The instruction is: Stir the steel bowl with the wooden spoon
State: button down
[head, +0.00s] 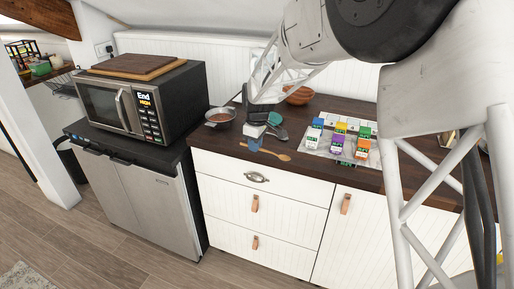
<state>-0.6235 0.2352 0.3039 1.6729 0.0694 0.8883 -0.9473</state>
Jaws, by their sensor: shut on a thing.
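The steel bowl (220,116) stands upright on the dark wooden counter, near its left end, with brownish contents. The wooden spoon (280,156) lies near the counter's front edge, right of and nearer than the bowl, its round head to the right. My gripper (254,147) points down over the spoon's handle, with its pale blue fingertips shut on it. The fingers hide part of the handle. The spoon looks level and at or very close to the counter top; any small gap cannot be told.
Dark and teal utensils (279,132) lie just right of my gripper. A wooden bowl (299,95) stands behind. Several coloured cartons (338,141) stand on a pale tray (313,150) to the right. A microwave (145,98) with a wooden board (135,65) on top stands left.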

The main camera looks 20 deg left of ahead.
jog(key=w+a+r+y, duration=0.3)
jog(key=w+a+r, duration=0.2)
jog(key=a, duration=0.4)
jog(key=w+a+r+y, duration=0.4)
jog(key=w+a, duration=0.4)
jog(key=a, duration=0.2)
jog(key=w+a+r+y, duration=0.3)
jog(key=w+a+r, duration=0.3)
jog(key=a, duration=0.4)
jog(key=shift+w+r, duration=0.2)
jog(key=shift+r, duration=0.1)
jog(key=shift+a+f, duration=0.1)
jog(key=shift+f, duration=0.1)
notch_tip(320, 180, down, 10)
jog(key=shift+r, duration=0.15)
dwell(0.7)
jog(key=shift+f, duration=0.7)
dwell(1.3)
jog(key=shift+d+r, duration=0.1)
jog(key=shift+d, duration=0.2)
dwell(0.6)
